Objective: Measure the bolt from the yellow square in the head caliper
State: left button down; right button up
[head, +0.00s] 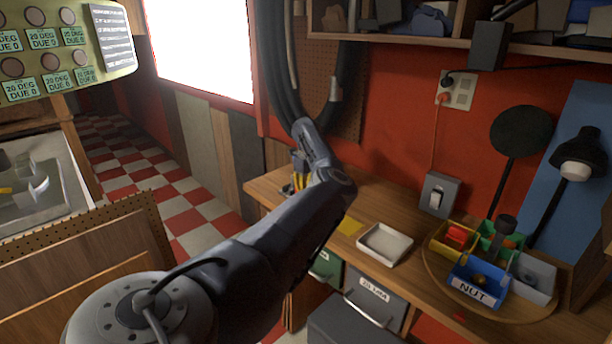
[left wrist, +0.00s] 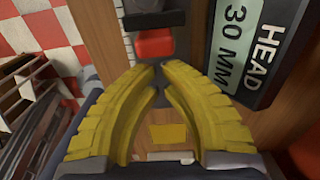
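My left gripper (head: 299,183) is over the far left end of the wooden desk, largely hidden by its own arm. In the left wrist view its yellow fingers (left wrist: 163,75) have their tips close together. I see no bolt between them, though a small one could be hidden. The yellow square (head: 350,226) lies on the desk and looks bare; it also shows in the left wrist view (left wrist: 168,134). Beyond the fingertips is a caliper with a red block (left wrist: 155,43) and a ruled scale. Beside it a display (left wrist: 245,50) reads HEAD 30 MM. My right gripper is out of view.
A white tray (head: 384,244) sits right of the yellow square. Farther right, a round board (head: 432,277) carries several coloured bins, one labelled NUT (head: 478,284). A green panel (head: 62,50) hangs at upper left.

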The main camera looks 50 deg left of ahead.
pick_arm(q)
jog(key=shift+r, duration=0.1)
notch_tip(320, 180, up, 8)
dwell(1.0)
dwell(0.4)
